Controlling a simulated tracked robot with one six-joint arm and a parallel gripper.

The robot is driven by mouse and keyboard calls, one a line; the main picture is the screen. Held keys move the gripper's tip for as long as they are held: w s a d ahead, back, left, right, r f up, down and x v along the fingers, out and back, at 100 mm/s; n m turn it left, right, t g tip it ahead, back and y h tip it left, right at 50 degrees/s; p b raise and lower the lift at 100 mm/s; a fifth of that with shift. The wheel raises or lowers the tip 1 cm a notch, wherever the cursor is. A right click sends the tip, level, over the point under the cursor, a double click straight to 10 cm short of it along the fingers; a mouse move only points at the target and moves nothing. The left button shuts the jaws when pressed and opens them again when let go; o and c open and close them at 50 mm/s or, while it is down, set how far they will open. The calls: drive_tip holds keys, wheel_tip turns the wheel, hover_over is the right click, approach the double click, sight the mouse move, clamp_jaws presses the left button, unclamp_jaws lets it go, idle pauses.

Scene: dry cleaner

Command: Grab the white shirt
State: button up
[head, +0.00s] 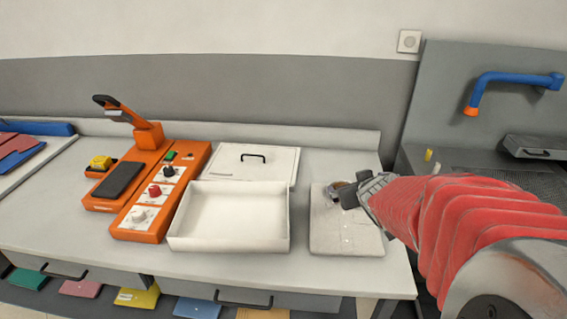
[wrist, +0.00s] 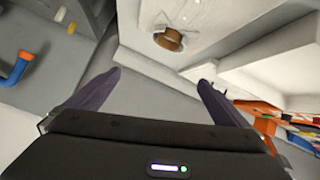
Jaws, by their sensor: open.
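The folded white shirt (head: 343,235) lies flat on the counter, right of an open white box, its collar end toward the back. In the wrist view the shirt (wrist: 205,14) is at the top, with its brown-lined collar opening (wrist: 168,40). My gripper (head: 345,192) is over the collar end in the head view and hides part of it. In the wrist view my gripper (wrist: 160,78) has its two dark fingers spread, with nothing between them. The shirt lies beyond the fingertips; I cannot tell whether they touch it.
The open white box (head: 230,217) stands close left of the shirt, with its handled lid (head: 257,163) behind. An orange press machine (head: 150,190) is further left. A grey unit with a blue pipe (head: 510,78) stands at the right. The counter in front of the shirt is narrow.

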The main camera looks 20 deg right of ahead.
drive_tip(key=d+f+t+y, duration=0.1)
drive_tip(key=d+f, duration=0.1)
drive_tip(key=d+f+t+y, duration=0.1)
drive_tip(key=d+f, duration=0.1)
drive_tip(key=f, duration=0.1)
drive_tip(key=w+d+f+n+y, duration=0.1)
drive_tip(key=f, duration=0.2)
drive_tip(key=shift+d+t+y, duration=0.3)
drive_tip(key=shift+d+t, duration=0.1)
drive_tip(key=shift+s+a+f+y, duration=0.1)
drive_tip(key=shift+s+f+y, duration=0.25)
drive_tip(key=shift+f+y, duration=0.15)
drive_tip(key=shift+w, duration=0.1)
hover_over(344, 213)
drive_tip(key=w+d, duration=0.1)
drive_tip(key=d, duration=0.2)
wheel_tip(344, 213, down, 3)
drive_tip(key=shift+w+f, duration=0.1)
drive_tip(key=shift+w, duration=0.1)
drive_tip(key=shift+w, duration=0.1)
